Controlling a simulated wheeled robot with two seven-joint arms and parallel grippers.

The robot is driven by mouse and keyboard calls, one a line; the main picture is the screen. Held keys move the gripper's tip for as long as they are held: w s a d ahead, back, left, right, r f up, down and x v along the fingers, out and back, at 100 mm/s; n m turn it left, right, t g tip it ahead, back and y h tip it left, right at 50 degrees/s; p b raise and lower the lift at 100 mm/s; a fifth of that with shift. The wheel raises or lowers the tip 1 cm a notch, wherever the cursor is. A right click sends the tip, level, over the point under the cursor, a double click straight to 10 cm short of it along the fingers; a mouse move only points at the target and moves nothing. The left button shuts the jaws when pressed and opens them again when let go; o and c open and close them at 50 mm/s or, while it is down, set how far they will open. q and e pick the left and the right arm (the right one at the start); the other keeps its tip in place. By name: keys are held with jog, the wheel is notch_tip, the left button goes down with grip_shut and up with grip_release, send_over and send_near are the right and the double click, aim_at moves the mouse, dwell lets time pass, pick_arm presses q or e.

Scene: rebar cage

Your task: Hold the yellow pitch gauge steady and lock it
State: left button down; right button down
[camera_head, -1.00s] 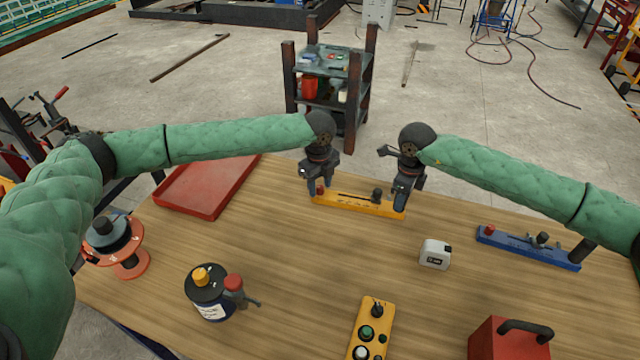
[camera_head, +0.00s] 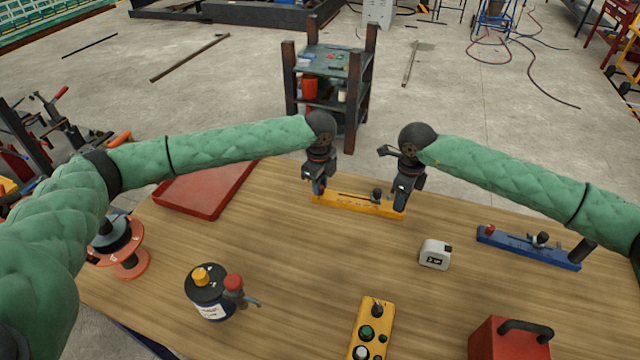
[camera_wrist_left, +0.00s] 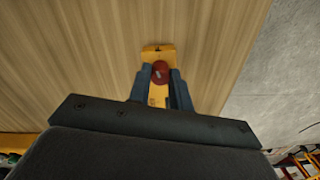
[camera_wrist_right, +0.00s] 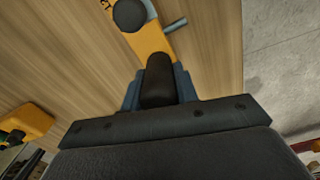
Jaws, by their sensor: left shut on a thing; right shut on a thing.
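The yellow pitch gauge (camera_head: 352,203) lies flat near the far edge of the table, with a slotted scale and a dark knob (camera_head: 376,194) toward its right part. My left gripper (camera_head: 318,192) points down at its left end. In the left wrist view its fingers (camera_wrist_left: 160,85) are closed on the gauge's red knob (camera_wrist_left: 160,70). My right gripper (camera_head: 400,203) is at the right end. In the right wrist view its fingers (camera_wrist_right: 158,88) are closed on the black handle (camera_wrist_right: 157,78); the dark knob (camera_wrist_right: 129,14) and a small grey lever (camera_wrist_right: 176,24) stand beyond it.
A blue gauge (camera_head: 528,249) lies at the right and a white box (camera_head: 435,254) in the middle. A yellow control box (camera_head: 370,330), red case (camera_head: 508,342), black-topped canister (camera_head: 209,292) and orange reel (camera_head: 128,262) stand nearer. A red tray (camera_head: 205,190) lies at the far left.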

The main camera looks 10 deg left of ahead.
pick_arm(q)
jog(key=shift+d+n, duration=0.1)
jog(key=shift+n, duration=1)
jog(key=c, duration=1.3)
grip_release()
jog(key=shift+o, duration=0.2)
jog(key=shift+r, duration=0.15)
notch_tip(320, 180, up, 12)
jog(key=shift+s, duration=0.15)
